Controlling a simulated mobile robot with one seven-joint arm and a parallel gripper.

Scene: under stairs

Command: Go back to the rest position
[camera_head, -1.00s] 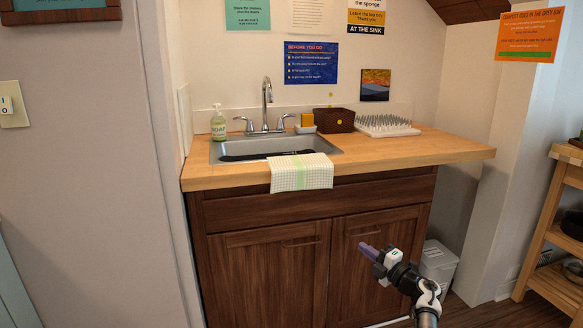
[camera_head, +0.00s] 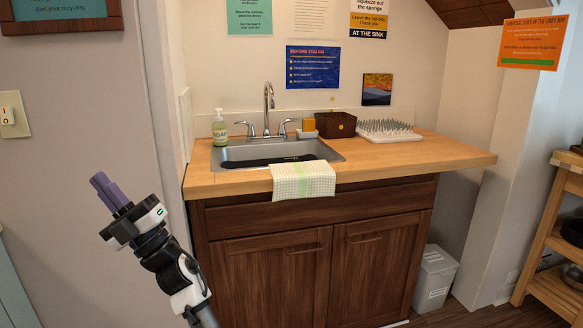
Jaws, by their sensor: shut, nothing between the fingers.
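My gripper (camera_head: 105,190) has purple fingers on a white and black wrist. It is at the lower left of the head view, in front of the pale wall and left of the sink cabinet. The fingers point up and to the left, are shut together and hold nothing. My arm comes up from the bottom edge. The gripper appears clear of the cabinet and counter in the picture.
A wooden counter (camera_head: 420,155) holds a sink (camera_head: 235,157), a soap bottle (camera_head: 220,130), a brown basket (camera_head: 335,124) and a drying rack (camera_head: 388,129). A towel (camera_head: 303,180) hangs over the front edge. A bin (camera_head: 436,278) and a wooden shelf (camera_head: 557,230) stand at right.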

